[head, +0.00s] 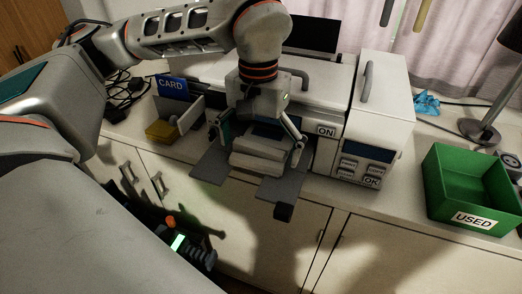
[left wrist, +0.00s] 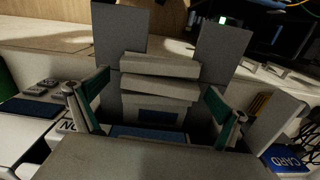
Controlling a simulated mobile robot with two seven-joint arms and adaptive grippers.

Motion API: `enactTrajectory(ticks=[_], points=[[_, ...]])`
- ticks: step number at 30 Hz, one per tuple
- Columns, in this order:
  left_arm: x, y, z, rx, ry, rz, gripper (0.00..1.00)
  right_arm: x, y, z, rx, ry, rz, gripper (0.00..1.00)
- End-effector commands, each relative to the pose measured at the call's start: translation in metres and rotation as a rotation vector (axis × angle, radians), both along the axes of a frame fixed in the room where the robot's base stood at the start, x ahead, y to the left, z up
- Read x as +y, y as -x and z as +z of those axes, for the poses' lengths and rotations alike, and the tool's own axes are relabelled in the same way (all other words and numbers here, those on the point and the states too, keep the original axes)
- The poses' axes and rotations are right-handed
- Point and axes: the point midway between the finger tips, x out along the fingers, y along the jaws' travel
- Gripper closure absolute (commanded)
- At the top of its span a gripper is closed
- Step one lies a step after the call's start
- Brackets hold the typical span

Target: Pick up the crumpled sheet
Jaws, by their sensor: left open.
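A pale, zigzag-folded sheet (head: 258,158) sits at the front opening of the white machine, above its grey tray flaps. It also shows in the left wrist view (left wrist: 160,90) as stacked folds. My left gripper (head: 258,140) is open above it, with one finger on each side. In the left wrist view the open fingers (left wrist: 158,112) flank the folds with gaps, and the sheet does not look gripped. The gripper hides part of the sheet in the head view. My right gripper is not in view.
The white machine (head: 382,120) has ON and OK labels. A blue crumpled piece (head: 427,103) lies behind it, right. A green USED box (head: 470,190) and dark lamp (head: 482,128) stand at right. A blue CARD sign (head: 172,86) and yellow pad (head: 160,132) are at left.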

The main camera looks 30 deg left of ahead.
Motion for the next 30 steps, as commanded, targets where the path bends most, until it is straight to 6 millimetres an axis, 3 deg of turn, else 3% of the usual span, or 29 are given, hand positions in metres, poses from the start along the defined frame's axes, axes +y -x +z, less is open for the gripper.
enactTrajectory(ticks=[2,5,6,19,27,30], points=[[0.000,0.000,0.000,0.000,0.000,0.000,0.00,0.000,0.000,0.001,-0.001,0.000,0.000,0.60],[0.000,0.000,0.000,0.000,0.000,0.000,0.26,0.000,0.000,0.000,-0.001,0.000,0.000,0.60],[0.000,0.000,0.000,0.000,0.000,0.000,0.27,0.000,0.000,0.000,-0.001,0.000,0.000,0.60],[0.000,0.000,0.003,-0.001,0.000,0.000,0.27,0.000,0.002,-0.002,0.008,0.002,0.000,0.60],[0.000,0.000,0.021,-0.002,0.000,0.000,0.27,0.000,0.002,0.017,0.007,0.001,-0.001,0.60],[-0.020,0.009,0.016,-0.002,0.000,-0.009,0.27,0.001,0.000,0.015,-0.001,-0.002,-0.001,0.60]])
